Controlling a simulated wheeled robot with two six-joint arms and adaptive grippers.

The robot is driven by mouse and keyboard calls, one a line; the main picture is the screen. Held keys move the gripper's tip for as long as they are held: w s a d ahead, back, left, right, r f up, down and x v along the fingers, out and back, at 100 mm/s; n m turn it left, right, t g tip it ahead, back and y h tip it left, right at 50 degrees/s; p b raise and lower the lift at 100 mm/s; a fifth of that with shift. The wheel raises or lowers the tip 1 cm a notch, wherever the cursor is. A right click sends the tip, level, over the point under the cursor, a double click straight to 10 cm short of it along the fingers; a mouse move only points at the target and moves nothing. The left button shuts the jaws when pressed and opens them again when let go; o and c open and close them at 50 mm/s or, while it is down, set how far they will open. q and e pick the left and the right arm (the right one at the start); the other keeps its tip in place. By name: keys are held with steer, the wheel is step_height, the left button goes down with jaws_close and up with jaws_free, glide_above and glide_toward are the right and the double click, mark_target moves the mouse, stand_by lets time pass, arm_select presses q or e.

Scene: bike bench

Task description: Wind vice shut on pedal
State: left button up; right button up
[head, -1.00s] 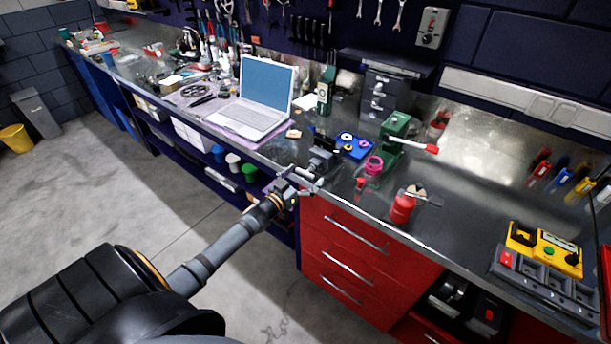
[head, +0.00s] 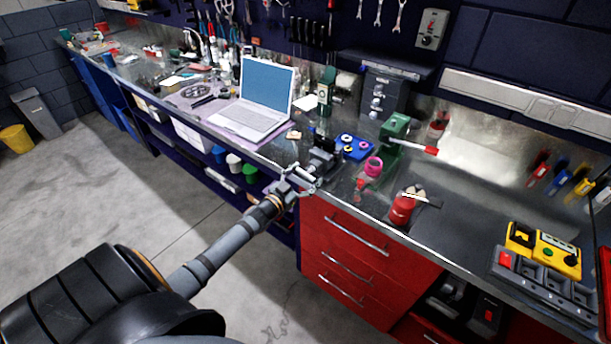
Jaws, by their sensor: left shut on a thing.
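A small dark vice (head: 322,158) stands at the front edge of the bench, in the middle of the head view. My left gripper (head: 302,180) is at its front side, over the bench edge, shut on the vice handle (head: 304,173), a pale bar. The pedal is too small and dark to tell apart from the vice jaws, so I cannot tell how far the jaws are closed. My right gripper is not in view.
A blue tray (head: 368,154) with round parts, a pink ring (head: 373,167), a green press (head: 394,130) with a red-tipped lever and a red can (head: 402,210) stand right of the vice. A laptop (head: 257,112) stands to the left. Red drawers (head: 345,250) lie below.

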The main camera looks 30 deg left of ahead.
arm_select(q)
steer(key=shift+a+m, duration=0.1)
steer(key=shift+m, duration=1.4)
steer(key=o, duration=1.1)
steer(key=s, duration=0.8)
steer(key=s+a, duration=0.1)
steer(key=s, duration=0.3)
